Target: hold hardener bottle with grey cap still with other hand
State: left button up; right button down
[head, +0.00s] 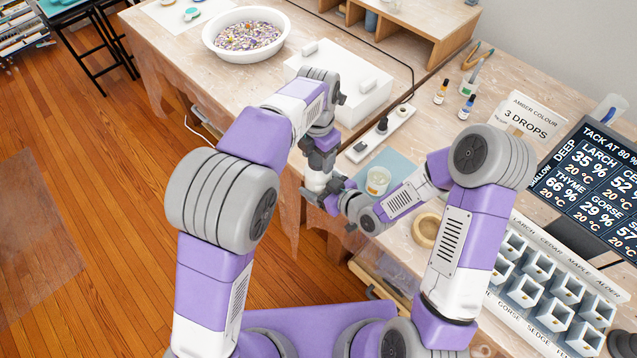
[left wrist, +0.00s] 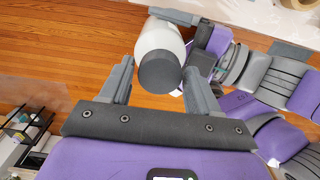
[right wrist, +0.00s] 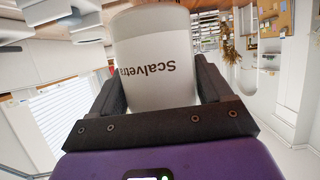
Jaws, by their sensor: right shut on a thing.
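The hardener bottle, a white bottle (head: 317,181) with a grey cap, is held in the air off the table's front edge. My right gripper (head: 335,200) is shut around its body; the right wrist view shows the bottle (right wrist: 158,62) between both fingers, its printed label upside down. My left gripper (head: 322,158) is above it at the cap end. In the left wrist view the grey cap (left wrist: 160,73) lies between the open fingers of the left gripper (left wrist: 158,78), with narrow gaps at its sides. The head view largely hides the cap.
On the table (head: 212,88) behind stand a white box (head: 350,100), a bowl of coloured bits (head: 210,40), a power strip (head: 385,132) and a cup (head: 377,181) on a blue mat. A wooden ring (head: 427,230) and a compartment rack (head: 545,290) are at the right.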

pick_arm(q)
jog(key=c, duration=0.8)
jog(key=m, duration=1.5)
jog(key=shift+m, duration=0.3)
jog(key=m, duration=1.8)
jog(key=shift+f+m, duration=0.1)
jog(key=shift+m, duration=0.2)
jog(key=m, duration=1.9)
jog(key=o, duration=1.2)
